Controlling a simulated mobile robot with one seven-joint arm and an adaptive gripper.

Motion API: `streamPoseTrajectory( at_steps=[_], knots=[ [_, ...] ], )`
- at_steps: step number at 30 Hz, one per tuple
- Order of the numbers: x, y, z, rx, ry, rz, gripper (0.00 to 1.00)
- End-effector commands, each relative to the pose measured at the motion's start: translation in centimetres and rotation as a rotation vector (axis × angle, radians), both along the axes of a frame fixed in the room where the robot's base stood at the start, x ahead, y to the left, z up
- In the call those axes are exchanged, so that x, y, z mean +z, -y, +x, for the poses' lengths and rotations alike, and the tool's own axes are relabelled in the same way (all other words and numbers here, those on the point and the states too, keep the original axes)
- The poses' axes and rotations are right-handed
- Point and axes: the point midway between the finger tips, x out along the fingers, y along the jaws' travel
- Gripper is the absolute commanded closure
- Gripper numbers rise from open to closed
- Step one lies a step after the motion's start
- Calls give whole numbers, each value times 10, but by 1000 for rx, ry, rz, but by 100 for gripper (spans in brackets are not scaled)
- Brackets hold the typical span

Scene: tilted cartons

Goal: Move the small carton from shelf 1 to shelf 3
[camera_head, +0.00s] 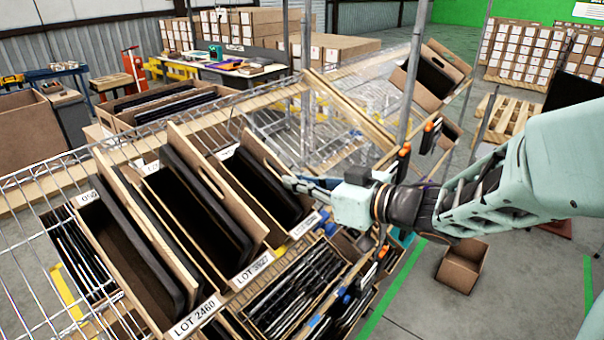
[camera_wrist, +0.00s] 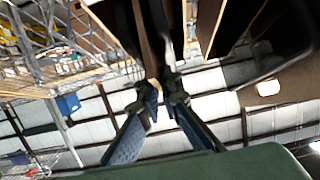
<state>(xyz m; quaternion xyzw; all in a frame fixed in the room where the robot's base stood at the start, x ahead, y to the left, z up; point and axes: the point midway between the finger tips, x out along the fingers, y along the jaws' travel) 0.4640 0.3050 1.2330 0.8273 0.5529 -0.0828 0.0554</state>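Several tilted brown cartons with dark insides stand on the wire shelf (camera_head: 40,185). The labels read LOT 2460 (camera_head: 195,315) and LOT 3927 (camera_head: 252,268); a narrower carton (camera_head: 262,160) at the right end has a label too small to read. I cannot tell for sure which is the small carton. My gripper (camera_head: 290,182) reaches in from the right, its fingertips at that right-end carton's right side. In the wrist view, my two fingers (camera_wrist: 162,88) are close together near a thin brown carton wall (camera_wrist: 147,40). Whether they clamp it is unclear.
A lower level holds a carton of thin dark items (camera_head: 300,285). A clear, wood-edged panel (camera_head: 345,110) and a metal post (camera_head: 412,75) stand beyond my gripper. Another tilted carton (camera_head: 437,75) is at upper right. A small open carton (camera_head: 462,265) lies on the floor.

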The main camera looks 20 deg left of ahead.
Motion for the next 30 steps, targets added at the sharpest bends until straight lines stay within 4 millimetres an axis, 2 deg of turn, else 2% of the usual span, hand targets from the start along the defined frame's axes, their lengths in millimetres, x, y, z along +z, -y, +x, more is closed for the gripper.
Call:
streamPoseTrajectory(
  at_steps=[21,26,30],
  knots=[
    [4,0,0,0,4,4,100],
    [17,0,0,0,4,5,100],
    [37,0,0,0,4,4,100]
  ],
)
